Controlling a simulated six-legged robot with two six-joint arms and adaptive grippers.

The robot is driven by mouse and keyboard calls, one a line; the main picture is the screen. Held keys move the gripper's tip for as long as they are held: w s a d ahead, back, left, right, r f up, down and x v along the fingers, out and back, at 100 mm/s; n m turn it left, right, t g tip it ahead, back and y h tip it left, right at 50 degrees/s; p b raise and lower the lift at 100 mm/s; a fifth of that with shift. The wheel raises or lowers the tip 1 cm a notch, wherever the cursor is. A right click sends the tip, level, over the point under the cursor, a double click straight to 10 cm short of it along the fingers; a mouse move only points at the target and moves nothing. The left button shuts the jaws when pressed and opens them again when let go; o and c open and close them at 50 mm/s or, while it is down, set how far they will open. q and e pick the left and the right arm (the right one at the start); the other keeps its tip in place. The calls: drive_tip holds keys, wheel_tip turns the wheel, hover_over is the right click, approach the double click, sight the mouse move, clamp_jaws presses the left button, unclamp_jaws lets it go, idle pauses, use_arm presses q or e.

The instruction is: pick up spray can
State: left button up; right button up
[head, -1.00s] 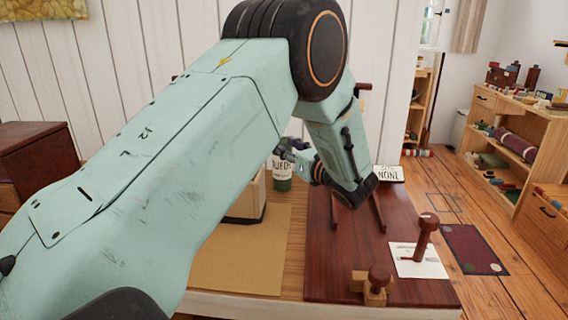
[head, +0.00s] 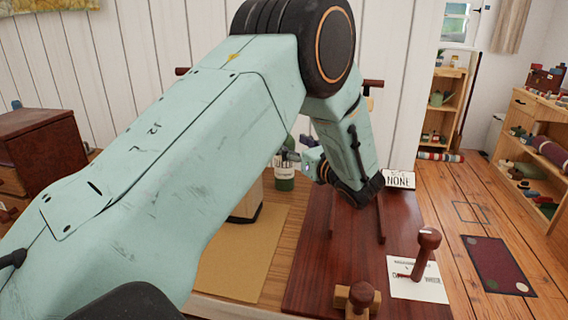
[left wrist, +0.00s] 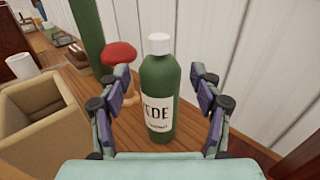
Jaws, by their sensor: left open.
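The spray can is a dark green bottle with a white cap and a pale label (left wrist: 158,88), standing upright in the left wrist view. In the head view its lower part (head: 285,180) shows on the table beside my arm, partly hidden. My left gripper (left wrist: 160,78) is open, with one finger on each side of the can. Gaps show between the fingers and the can in the wrist view. In the head view the same gripper (head: 289,157) is small and partly covered by my arm. My right gripper is not in view.
A tan box (left wrist: 45,108) stands left of the can, with a red-topped object (left wrist: 119,54) behind its left side. A white plank wall (left wrist: 245,60) rises close behind. A dark red board (head: 330,262) with knobbed handles fills the table's right side.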

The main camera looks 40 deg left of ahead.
use_arm(q)
drive_tip(key=shift+w+a+r, duration=0.1)
drive_tip(key=shift+a+r, duration=0.1)
drive_tip(key=shift+a, duration=0.35)
drive_tip(key=b+x, duration=0.2)
drive_tip(key=x, duration=0.4)
drive_tip(key=shift+a+f, duration=0.2)
drive_tip(key=shift+f, duration=0.15)
drive_tip(key=shift+w, duration=0.1)
drive_tip(key=c, duration=0.3)
clamp_jaws()
